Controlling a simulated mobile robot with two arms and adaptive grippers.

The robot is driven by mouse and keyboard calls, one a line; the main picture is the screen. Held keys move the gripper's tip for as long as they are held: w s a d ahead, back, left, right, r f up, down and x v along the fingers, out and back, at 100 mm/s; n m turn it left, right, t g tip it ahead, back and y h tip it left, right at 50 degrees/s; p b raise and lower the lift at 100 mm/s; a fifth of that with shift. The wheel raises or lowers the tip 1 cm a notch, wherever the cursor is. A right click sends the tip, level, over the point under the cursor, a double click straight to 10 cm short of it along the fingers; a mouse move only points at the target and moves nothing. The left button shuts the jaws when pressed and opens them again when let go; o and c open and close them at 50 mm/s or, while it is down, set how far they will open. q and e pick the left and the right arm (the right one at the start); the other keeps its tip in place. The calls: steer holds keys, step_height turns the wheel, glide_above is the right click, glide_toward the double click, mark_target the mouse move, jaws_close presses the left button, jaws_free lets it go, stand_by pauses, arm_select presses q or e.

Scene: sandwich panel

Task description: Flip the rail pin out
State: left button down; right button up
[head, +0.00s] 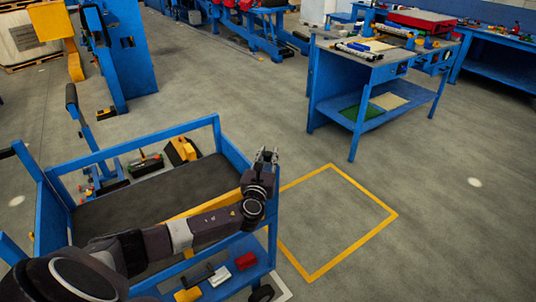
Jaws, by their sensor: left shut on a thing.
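A blue cart (143,139) with a dark top stands at the lower left. My left arm reaches across it from the bottom left. My left gripper (267,155) is at the cart's right end, beside its blue end rail (234,153). Its fingers point up and away in the picture and are shut on a small part there, which I take to be the rail pin. The pin itself is too small and too covered by the fingers to make out, so its position cannot be told. My right gripper is not in view.
The cart's lower shelf holds a red block (245,261) and a yellow block (188,295). A yellow floor outline (365,250) lies on clear floor to the right. A blue workbench (362,149) stands at the back right. A blue machine (128,50) stands at the back left.

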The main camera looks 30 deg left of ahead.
mark_target(268, 153)
arm_select(q)
step_height(268, 153, up, 3)
steer(key=shift+p, duration=0.9)
steer(key=shift+w, duration=0.1)
steer(key=c, duration=1.7)
jaws_free()
steer(key=shift+o, duration=0.2)
steer(key=shift+f, duration=0.1)
steer(key=shift+s+d+f, duration=0.1)
steer(key=shift+s+d, duration=0.15)
steer(key=shift+s, duration=0.3)
steer(key=v, duration=1.1)
